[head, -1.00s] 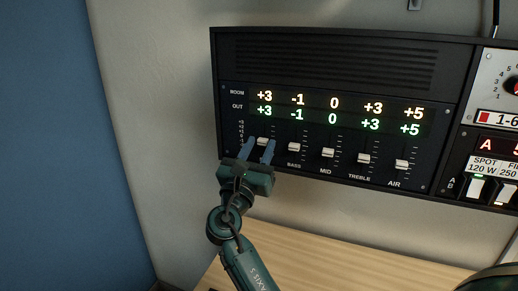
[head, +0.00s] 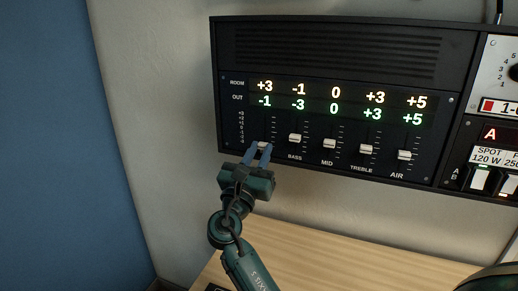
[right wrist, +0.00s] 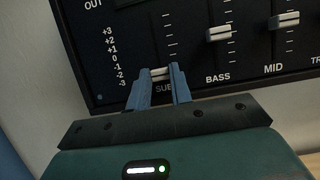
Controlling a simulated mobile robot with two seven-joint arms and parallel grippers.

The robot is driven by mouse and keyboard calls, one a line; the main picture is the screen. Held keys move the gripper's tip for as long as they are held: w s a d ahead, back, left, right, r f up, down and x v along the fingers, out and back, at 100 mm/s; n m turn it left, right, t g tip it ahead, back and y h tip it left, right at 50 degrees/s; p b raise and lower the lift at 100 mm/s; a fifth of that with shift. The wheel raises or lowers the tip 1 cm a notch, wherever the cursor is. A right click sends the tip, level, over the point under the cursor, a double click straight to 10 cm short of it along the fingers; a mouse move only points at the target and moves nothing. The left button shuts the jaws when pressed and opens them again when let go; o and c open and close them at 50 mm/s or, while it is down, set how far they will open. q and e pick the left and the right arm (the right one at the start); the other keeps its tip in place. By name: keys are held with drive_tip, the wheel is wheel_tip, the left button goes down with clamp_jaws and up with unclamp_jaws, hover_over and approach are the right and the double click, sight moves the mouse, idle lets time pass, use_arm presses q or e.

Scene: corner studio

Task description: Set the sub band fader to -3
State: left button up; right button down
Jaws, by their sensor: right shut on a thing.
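The sub fader knob (right wrist: 160,73) is a pale cap, low in its slot beside the bottom of the +3 to -3 scale (right wrist: 116,58). My right gripper (right wrist: 161,78) is shut on this knob, one blue finger on each side. In the head view the right gripper (head: 259,152) covers part of the knob and the SUB label. On the fader panel (head: 233,130), the green OUT row (head: 264,101) reads -1 for sub and -3 for bass. The ROOM row (head: 265,86) above reads +3 for sub and -1 for bass. My left gripper is out of view.
The bass knob (head: 295,138) stands right of the sub fader, followed by mid (head: 330,143), treble (head: 367,149) and air (head: 404,155). A wooden tabletop (head: 330,255) lies below. Switch units (head: 490,150) adjoin at the right.

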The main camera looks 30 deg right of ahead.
drive_tip(key=c, duration=1.7)
unclamp_jaws()
drive_tip(key=shift+f, duration=0.5)
drive_tip(key=o, duration=0.5)
drive_tip(key=shift+r, duration=0.15)
drive_tip(key=shift+c, duration=0.2)
